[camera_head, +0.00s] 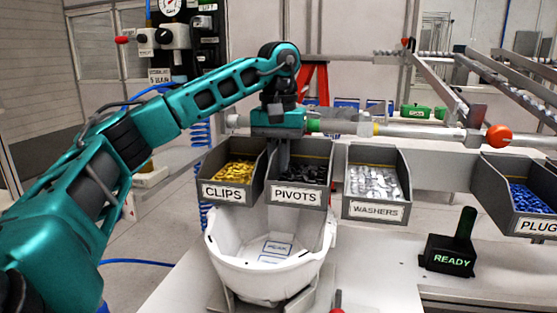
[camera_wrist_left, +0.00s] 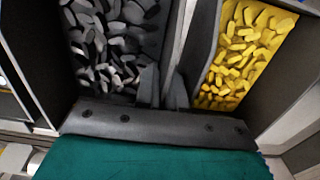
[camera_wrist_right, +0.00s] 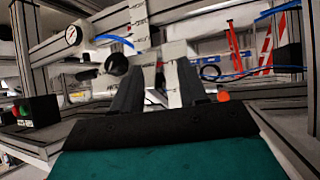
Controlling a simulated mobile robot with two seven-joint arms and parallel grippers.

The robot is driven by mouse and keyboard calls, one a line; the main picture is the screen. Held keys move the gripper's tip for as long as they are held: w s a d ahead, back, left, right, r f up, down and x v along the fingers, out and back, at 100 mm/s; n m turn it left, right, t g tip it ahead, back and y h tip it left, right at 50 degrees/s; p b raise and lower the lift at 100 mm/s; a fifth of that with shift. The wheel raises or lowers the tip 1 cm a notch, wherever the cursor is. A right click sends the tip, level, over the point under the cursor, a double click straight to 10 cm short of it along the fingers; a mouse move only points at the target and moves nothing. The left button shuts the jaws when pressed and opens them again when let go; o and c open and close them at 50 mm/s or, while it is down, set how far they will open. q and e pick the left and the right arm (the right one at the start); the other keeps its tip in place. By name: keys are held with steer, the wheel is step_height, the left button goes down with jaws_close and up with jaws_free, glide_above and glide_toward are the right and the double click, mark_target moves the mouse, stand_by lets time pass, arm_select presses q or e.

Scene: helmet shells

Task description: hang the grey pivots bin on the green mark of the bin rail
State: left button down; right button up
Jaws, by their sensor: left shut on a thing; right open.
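The grey pivots bin (camera_head: 298,197), labelled PIVOTS and filled with dark parts, is between the clips bin and the washers bin in the head view. It also shows in the left wrist view (camera_wrist_left: 160,35). My left gripper (camera_head: 282,158) points down at its left side and is shut on its side wall; the fingers show in the left wrist view (camera_wrist_left: 164,88). The bin rail (camera_head: 420,131) runs just behind the bins. A green mark (camera_head: 314,125) shows on it beside my gripper. Whether the bin's back touches the rail is hidden. My right gripper (camera_wrist_right: 157,88) is open and empty.
The clips bin (camera_head: 225,193) is close on the left, the washers bin (camera_head: 375,209) close on the right. The plugs bin (camera_head: 537,224) is far right. A white helmet shell (camera_head: 262,277) stands below the bins. A READY box (camera_head: 448,258) stands on the table.

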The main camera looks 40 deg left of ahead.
arm_select(q)
steer(key=shift+f, duration=0.1)
steer(key=c, duration=1.2)
jaws_free()
steer(key=shift+o, duration=0.2)
step_height(320, 180, up, 13)
steer(key=shift+p, duration=0.45)
